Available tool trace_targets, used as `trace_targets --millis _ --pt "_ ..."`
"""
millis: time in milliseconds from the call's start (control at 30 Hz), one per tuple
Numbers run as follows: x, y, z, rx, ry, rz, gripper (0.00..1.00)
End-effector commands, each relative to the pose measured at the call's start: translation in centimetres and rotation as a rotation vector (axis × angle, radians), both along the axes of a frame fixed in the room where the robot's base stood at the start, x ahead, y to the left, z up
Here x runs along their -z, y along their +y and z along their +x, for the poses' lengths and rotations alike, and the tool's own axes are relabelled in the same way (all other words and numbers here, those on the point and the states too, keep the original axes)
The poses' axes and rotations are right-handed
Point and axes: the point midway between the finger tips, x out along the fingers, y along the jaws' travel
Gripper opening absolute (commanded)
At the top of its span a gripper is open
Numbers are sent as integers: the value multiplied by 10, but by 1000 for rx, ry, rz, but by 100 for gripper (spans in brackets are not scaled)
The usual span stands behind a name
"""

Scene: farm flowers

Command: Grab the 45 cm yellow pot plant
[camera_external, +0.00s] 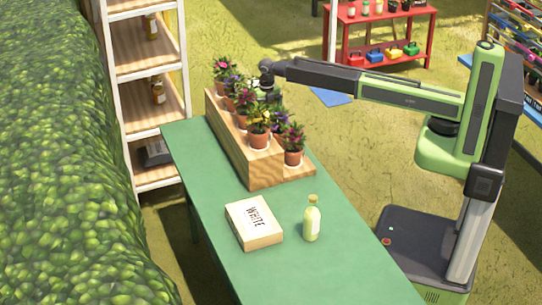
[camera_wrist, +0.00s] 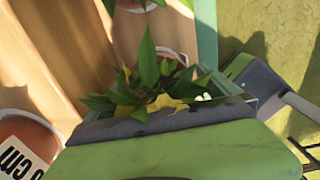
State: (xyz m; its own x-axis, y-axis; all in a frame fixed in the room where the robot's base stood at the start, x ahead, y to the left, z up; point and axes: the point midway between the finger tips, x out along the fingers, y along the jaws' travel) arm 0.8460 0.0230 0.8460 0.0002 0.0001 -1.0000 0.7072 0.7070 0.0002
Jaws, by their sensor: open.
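A leafy plant with yellow blooms (camera_wrist: 150,92) is in the middle of the wrist view, close to my gripper; its lower part and pot are hidden behind the gripper. In the external view a yellowish plant in a terracotta pot (camera_external: 258,120) stands near the front of the wooden stepped stand (camera_external: 255,170); I cannot tell if it is the same one. My gripper (camera_external: 267,82) is open above the row of potted plants, with no plant visibly held. A white label (camera_wrist: 20,152) reading "cm" shows at the lower left of the wrist view; its number is cut off.
Several other potted plants crowd the stand, including a pink one (camera_external: 293,140) at the front. A box marked WHITE (camera_external: 254,223) and a pale bottle (camera_external: 312,219) sit on the green table (camera_external: 330,280). A shelf (camera_external: 150,95) stands behind left.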

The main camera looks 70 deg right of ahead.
Motion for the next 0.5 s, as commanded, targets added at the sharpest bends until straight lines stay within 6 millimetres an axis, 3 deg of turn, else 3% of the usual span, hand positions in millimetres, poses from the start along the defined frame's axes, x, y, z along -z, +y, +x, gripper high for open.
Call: trace_targets --millis 33,167,433,500 --pt "18 1 -1 0 0 0 100" --pt "38 2 -1 0 -1 1 100" --pt "37 2 -1 0 -1 1 100" --pt "37 2 -1 0 -1 1 92"
